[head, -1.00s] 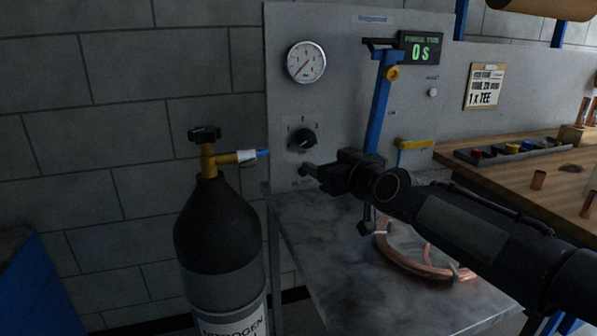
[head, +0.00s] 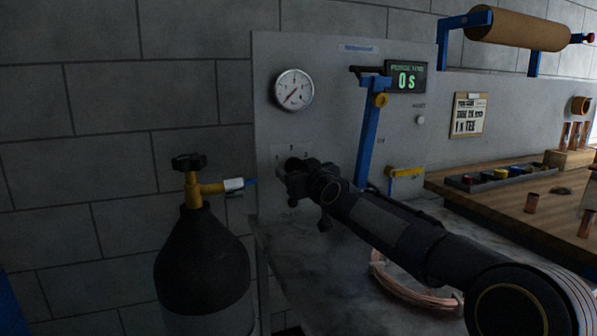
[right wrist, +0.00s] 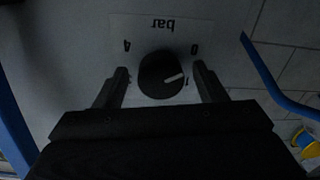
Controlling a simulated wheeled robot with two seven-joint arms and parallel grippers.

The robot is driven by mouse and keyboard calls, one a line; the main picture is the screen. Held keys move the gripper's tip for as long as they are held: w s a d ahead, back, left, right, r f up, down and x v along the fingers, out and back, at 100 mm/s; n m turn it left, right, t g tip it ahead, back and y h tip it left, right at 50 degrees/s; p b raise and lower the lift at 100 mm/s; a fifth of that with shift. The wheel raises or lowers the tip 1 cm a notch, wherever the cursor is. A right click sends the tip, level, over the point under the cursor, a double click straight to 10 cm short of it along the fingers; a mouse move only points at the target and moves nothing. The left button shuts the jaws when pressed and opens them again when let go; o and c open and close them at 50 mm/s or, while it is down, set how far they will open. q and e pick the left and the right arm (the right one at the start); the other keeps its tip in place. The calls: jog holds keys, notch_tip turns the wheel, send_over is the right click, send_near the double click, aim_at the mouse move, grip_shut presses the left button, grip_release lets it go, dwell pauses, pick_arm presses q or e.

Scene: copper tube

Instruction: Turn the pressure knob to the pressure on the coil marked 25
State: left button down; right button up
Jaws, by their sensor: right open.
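The black pressure knob (right wrist: 160,75) is between the two fingers of my right gripper (right wrist: 164,84) in the right wrist view. The fingers are open, with a small gap on each side of it. In the head view my right gripper (head: 292,178) is at the panel and mostly hides the knob. The copper coil (head: 408,284) lies on the bench behind my right arm; no marking on it is readable. My left gripper is not in view.
A round gauge (head: 294,90) is above the knob on the grey panel (head: 335,70). A blue lever (head: 368,135) and a timer (head: 405,78) reading "0 s" are to the right. A nitrogen cylinder (head: 203,260) with a yellow valve stands at the left.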

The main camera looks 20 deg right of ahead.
jog(key=shift+c, duration=0.5)
jog(key=c, duration=0.9)
jog(key=shift+m, duration=0.4)
jog(key=m+b, duration=0.1)
jog(key=m, duration=2.2)
jog(key=shift+a+h, duration=0.2)
jog(key=shift+h, duration=0.2)
jog(key=shift+m, duration=0.4)
